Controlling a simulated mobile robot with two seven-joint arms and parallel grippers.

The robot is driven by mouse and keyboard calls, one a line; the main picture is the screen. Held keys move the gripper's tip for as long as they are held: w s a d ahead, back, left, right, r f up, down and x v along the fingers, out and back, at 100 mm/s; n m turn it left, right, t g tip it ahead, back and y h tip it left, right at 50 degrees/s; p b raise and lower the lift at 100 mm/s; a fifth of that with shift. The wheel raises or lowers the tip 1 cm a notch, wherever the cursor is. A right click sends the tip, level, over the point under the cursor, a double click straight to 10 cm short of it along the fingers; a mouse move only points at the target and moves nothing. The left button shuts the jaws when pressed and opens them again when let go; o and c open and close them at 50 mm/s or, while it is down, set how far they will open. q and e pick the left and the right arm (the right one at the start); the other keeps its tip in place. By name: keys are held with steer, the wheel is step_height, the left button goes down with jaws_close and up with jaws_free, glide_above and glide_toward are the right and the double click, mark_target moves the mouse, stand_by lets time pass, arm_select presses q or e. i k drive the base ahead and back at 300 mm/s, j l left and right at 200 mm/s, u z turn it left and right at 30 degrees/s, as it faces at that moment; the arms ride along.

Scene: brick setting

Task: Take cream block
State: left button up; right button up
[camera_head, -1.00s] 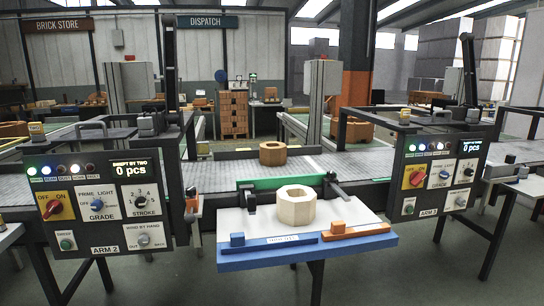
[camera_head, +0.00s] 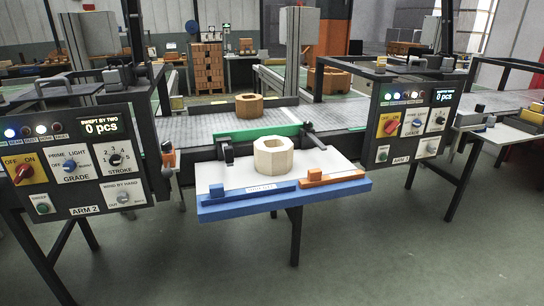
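The cream block (camera_head: 273,157) is a hollow, many-sided ring. It stands on a white-topped table with a blue front edge (camera_head: 285,203), in the middle of the head view. A similar brown block (camera_head: 249,106) sits behind it on the grey conveyor (camera_head: 205,122), beyond a green strip. Neither of my grippers shows in the head view.
A blue bar (camera_head: 249,193) and an orange bar (camera_head: 333,178) lie along the table's front. Control panels ARM 2 (camera_head: 75,160) and ARM 1 (camera_head: 411,125) flank the table left and right. The floor in front is clear.

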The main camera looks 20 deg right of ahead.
mark_target(274, 155)
steer(key=i+j+z, duration=0.45)
steer(key=i+j, duration=0.2)
steer(key=i, duration=0.1)
